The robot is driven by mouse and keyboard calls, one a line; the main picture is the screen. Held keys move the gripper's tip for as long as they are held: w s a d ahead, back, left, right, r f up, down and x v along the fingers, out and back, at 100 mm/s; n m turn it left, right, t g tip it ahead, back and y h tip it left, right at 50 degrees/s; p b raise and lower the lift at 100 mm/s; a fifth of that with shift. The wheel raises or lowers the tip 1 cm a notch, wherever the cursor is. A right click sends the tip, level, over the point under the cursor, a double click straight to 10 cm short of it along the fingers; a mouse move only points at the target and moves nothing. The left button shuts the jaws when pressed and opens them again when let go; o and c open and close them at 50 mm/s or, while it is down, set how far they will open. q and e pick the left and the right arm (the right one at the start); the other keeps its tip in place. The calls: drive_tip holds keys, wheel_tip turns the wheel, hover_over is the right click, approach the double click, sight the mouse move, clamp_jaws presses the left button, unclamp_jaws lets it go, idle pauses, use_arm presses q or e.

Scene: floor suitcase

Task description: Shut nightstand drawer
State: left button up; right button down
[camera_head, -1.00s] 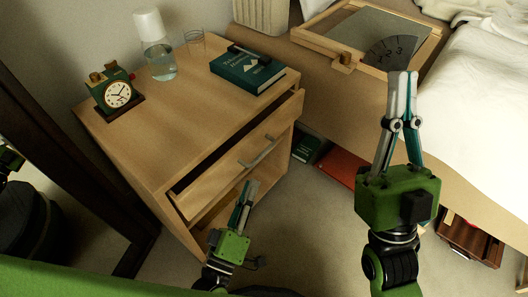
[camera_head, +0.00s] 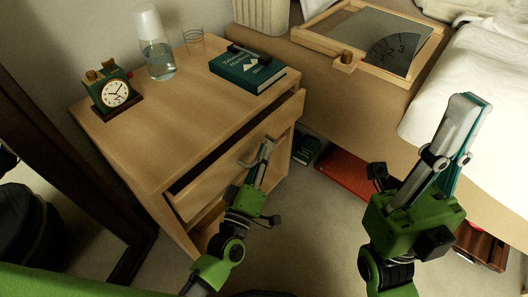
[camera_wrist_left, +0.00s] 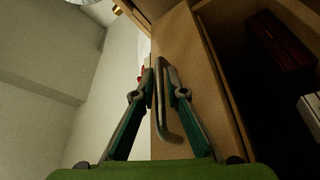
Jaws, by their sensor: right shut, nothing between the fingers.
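The wooden nightstand (camera_head: 130,140) stands at the left in the head view. Its upper drawer (camera_head: 215,175) is pulled partly out, with a dark gap above its front. My left gripper (camera_head: 264,150) is at the drawer front by the metal handle (camera_head: 246,160) and covers part of it. In the left wrist view, the handle (camera_wrist_left: 164,115) shows between the left gripper's fingers (camera_wrist_left: 160,75). Their tips are close together, and I cannot tell if they grip it. My right gripper (camera_head: 468,105) is shut and empty, raised in front of the bed, away from the nightstand.
A clock (camera_head: 115,93), a carafe (camera_head: 158,60), a glass (camera_head: 193,40) and a teal book (camera_head: 247,70) stand on the nightstand top. The bed (camera_head: 470,110) is at the right, with a framed tray (camera_head: 330,45) by it. A dark mirror frame (camera_head: 75,170) is at the left.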

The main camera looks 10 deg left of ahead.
sight(251, 145)
use_arm(q)
clamp_jaws()
drive_tip(key=w+a, duration=0.2)
drive_tip(key=a, duration=0.1)
drive_tip(key=shift+w+a, duration=0.15)
drive_tip(key=shift+a, duration=0.15)
drive_tip(key=shift+o, duration=1.5)
unclamp_jaws()
drive_tip(key=shift+a, duration=0.1)
drive_tip(key=v, duration=1.2)
